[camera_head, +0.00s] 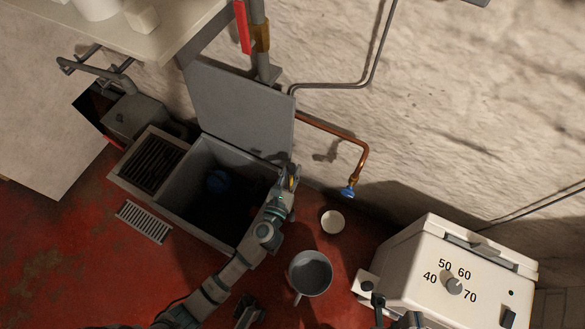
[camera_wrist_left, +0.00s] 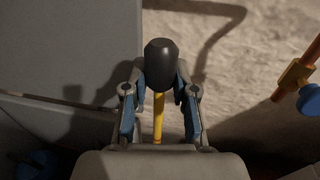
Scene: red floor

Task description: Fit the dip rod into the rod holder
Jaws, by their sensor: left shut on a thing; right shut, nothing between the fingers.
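The dip rod has a dark rounded end (camera_wrist_left: 160,64) and a yellow shaft (camera_wrist_left: 158,118) in the left wrist view. My left gripper (camera_wrist_left: 162,88) is shut on the dip rod, with a finger on each side. In the head view my left gripper (camera_head: 290,177) is over the right edge of the open grey box, and the rod shows only as a small yellow bit there. My right gripper (camera_head: 378,299) is shut and empty, beside the white machine. I cannot tell which part is the rod holder.
The open grey box (camera_head: 178,205) has its lid (camera_head: 240,108) raised against the wall. A copper pipe with a blue tap (camera_head: 348,192) stands right of it. A grey pot (camera_head: 310,273), a white disc (camera_head: 333,222) and the white machine (camera_head: 450,270) are nearby. Red floor is clear at lower left.

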